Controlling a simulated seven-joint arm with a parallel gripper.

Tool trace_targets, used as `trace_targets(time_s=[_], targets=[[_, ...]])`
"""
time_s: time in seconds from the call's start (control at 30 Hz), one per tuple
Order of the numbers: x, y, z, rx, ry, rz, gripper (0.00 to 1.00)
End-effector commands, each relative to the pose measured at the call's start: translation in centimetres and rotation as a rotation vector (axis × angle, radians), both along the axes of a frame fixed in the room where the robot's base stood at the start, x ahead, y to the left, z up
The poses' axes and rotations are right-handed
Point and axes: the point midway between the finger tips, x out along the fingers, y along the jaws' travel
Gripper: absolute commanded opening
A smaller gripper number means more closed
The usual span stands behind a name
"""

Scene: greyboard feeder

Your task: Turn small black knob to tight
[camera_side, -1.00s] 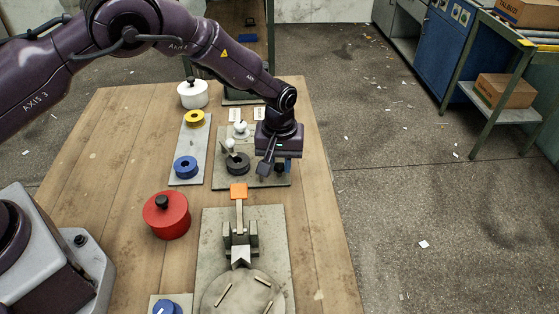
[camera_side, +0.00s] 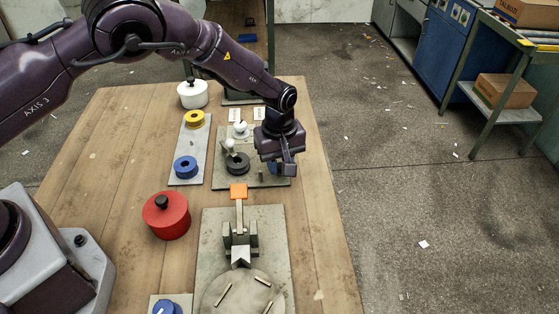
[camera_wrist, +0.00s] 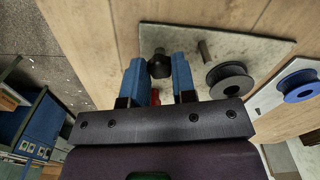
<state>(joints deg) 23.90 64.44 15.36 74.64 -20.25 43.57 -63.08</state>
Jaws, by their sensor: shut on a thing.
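The small black knob (camera_wrist: 159,66) sits near the edge of a grey plate (camera_wrist: 240,48) in the wrist view, between the two blue fingers of my gripper (camera_wrist: 160,75). The fingers are shut on it, one on each side. In the side view my gripper (camera_side: 284,169) is low over the right part of the same plate (camera_side: 222,178) and hides the knob. Any tightness mark on the knob cannot be made out.
A short peg (camera_wrist: 204,51) and a black spool (camera_wrist: 229,80) stand close beside the knob on the plate. A white ball-topped lever (camera_side: 230,146) stands behind the spool. An orange block (camera_side: 238,191) is just in front of the plate.

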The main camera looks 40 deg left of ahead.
Motion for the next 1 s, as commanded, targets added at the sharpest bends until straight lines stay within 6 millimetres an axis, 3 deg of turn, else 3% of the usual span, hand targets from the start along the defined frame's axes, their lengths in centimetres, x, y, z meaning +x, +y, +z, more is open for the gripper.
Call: trace_targets(time_s=[0.23, 0.27, 0.33, 0.37, 0.73, 1.0], targets=[[0.0, 0.0, 0.1, -0.001, 0.003, 0.001, 0.01], [0.0, 0.0, 0.1, -0.001, 0.003, 0.001, 0.32], [0.0, 0.0, 0.1, -0.001, 0.002, 0.001, 0.48], [0.0, 0.0, 0.1, 0.000, 0.001, 0.001, 0.51], [0.1, 0.0, 0.9, -0.001, -0.002, 0.000, 0.51], [0.1, -0.1, 6.2, -0.003, -0.005, 0.000, 0.51]])
